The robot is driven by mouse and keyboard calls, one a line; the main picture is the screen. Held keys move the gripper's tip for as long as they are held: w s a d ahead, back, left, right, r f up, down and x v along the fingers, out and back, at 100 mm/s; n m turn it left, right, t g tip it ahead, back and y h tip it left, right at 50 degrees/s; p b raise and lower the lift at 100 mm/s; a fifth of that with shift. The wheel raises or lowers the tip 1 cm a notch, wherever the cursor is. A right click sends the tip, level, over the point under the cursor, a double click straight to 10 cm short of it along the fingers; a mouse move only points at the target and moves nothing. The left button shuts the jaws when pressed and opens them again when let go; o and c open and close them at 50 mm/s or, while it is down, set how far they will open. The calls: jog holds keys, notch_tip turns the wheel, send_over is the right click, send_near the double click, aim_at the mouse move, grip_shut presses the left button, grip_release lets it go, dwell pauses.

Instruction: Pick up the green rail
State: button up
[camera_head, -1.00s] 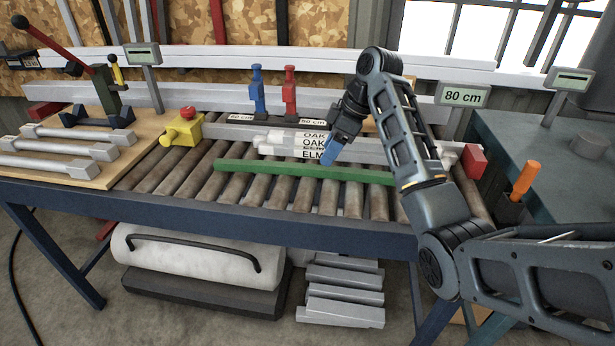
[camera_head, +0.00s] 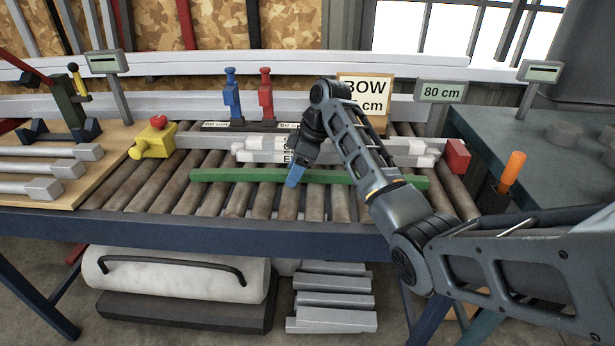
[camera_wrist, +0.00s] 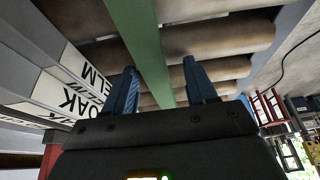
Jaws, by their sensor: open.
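The green rail (camera_head: 235,175) is a long thin bar lying across the rollers of the conveyor table, near its front side. My gripper (camera_head: 293,178) is over the middle of the rail in the head view, with its blue fingertips pointing down. In the wrist view the green rail (camera_wrist: 143,45) passes between the two open blue fingers of my gripper (camera_wrist: 163,85). The fingers appear apart from it on both sides. In the head view my arm hides a little of the rail, right of its middle.
White labelled bars (camera_head: 255,150) lie just behind the rail, close to my gripper. A yellow block with a red knob (camera_head: 155,138) is at left. Blue (camera_head: 232,95) and red (camera_head: 265,95) clamps stand behind. A red block (camera_head: 457,155) is at right. Bare rollers (camera_head: 190,196) lie in front.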

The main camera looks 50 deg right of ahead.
jog(key=shift+c, duration=0.3)
grip_shut()
dwell(0.3)
